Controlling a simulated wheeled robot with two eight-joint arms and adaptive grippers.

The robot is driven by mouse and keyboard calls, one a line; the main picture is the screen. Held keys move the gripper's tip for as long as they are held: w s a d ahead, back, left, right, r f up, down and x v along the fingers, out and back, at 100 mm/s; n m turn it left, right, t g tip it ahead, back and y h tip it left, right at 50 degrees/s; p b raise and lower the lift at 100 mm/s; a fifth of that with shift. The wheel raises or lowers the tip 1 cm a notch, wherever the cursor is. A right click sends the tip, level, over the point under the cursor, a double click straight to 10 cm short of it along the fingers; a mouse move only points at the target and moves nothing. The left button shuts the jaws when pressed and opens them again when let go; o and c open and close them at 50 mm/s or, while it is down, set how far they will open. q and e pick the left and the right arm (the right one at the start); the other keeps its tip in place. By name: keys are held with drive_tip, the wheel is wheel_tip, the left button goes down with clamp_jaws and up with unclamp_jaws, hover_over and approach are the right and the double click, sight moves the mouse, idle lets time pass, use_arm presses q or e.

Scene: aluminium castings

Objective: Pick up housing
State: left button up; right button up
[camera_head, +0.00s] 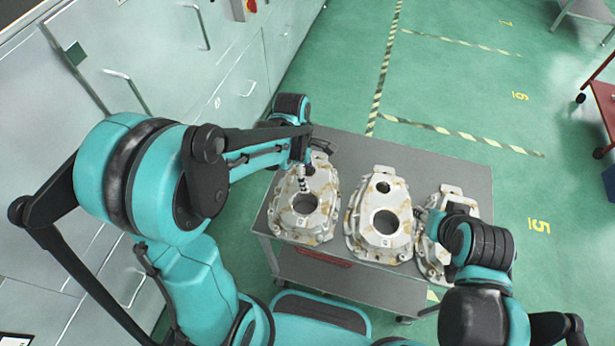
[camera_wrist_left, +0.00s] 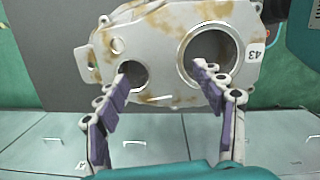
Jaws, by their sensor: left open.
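Three pale cast housings with brown stains stand in a row on the grey cart top. The left housing (camera_head: 289,217) lies under my left gripper (camera_head: 303,180), which hangs over its far part. In the left wrist view, my left gripper (camera_wrist_left: 165,85) is open, with its purple-padded fingers apart in front of a housing (camera_wrist_left: 160,45) marked 43. The fingertips overlap its two round openings in that view; I cannot tell whether they touch. The middle housing (camera_head: 368,218) is uncovered. The right housing (camera_head: 430,258) is partly hidden by my right arm, whose gripper fingers I cannot make out.
The grey cart (camera_head: 440,165) has bare surface behind the middle and right housings. Light grey cabinets (camera_head: 240,60) with handles stand close on the left. Green floor with striped tape lies beyond. A red cart (camera_head: 605,100) stands at the far right.

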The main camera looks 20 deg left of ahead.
use_arm(q)
drive_tip(key=f+b, duration=0.1)
drive_tip(key=f, duration=0.1)
drive_tip(key=f+b, duration=0.1)
drive_tip(key=f, duration=0.2)
drive_tip(key=f+b, duration=0.1)
drive_tip(key=f, duration=0.1)
drive_tip(key=shift+s+d+f, duration=0.2)
drive_tip(key=shift+s+d, duration=0.1)
drive_tip(key=shift+c, duration=0.2)
drive_tip(key=shift+r, duration=0.1)
clamp_jaws()
